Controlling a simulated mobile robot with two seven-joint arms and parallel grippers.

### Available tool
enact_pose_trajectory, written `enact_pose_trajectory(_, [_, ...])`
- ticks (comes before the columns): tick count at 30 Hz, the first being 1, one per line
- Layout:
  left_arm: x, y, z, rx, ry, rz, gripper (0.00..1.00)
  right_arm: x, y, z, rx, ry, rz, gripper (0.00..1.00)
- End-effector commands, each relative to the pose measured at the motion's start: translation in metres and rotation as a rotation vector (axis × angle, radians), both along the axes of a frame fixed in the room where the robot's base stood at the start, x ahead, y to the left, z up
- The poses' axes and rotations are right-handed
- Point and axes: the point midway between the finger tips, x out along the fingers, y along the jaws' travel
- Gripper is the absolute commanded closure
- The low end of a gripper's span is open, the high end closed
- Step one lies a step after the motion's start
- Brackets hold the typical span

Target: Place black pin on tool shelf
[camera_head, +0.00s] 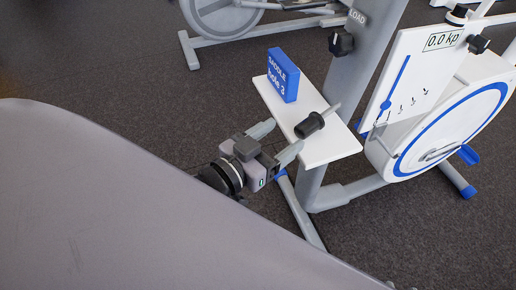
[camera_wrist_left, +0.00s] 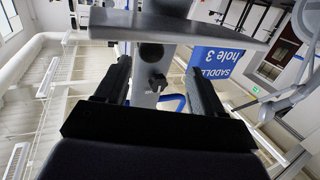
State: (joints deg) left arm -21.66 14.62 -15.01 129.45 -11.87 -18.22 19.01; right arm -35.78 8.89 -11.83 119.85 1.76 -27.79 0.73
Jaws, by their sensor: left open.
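The black pin (camera_head: 310,125), a dark knob with a thin grey shaft, lies on the white tool shelf (camera_head: 325,150) near its front edge. Its rounded black end (camera_wrist_left: 151,53) shows in the left wrist view at the shelf edge (camera_wrist_left: 190,29). My left gripper (camera_head: 283,139) is open, with its fingertips at the shelf's near edge, just short of the pin. The fingers look apart from the pin, and nothing is between them. In the wrist view the open left gripper (camera_wrist_left: 160,85) has one finger on each side. My right gripper is not in view.
A blue block (camera_head: 283,75) marked SADDLE stands on the shelf's far end; it also shows in the wrist view (camera_wrist_left: 215,63). A grey post with a black LOAD knob (camera_head: 341,42) rises behind the shelf. The ergometer's white wheel housing (camera_head: 450,120) stands right.

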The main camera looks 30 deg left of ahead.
Motion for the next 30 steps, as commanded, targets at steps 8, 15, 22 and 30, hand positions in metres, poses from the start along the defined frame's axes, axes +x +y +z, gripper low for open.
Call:
enact_pose_trajectory(8, [-0.035,0.010,0.001,0.000,0.004,0.002,0.32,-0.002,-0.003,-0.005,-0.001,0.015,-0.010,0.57])
enact_pose_trajectory(15, [-0.050,0.014,0.002,0.001,0.002,0.001,0.32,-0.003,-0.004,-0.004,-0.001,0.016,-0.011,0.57])
enact_pose_trajectory(22, [-0.061,0.018,-0.091,0.052,0.272,0.040,0.32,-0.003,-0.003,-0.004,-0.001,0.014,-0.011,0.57])
enact_pose_trajectory(30, [-0.093,0.011,-0.183,0.102,0.561,0.019,0.32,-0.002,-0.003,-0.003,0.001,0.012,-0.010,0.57])
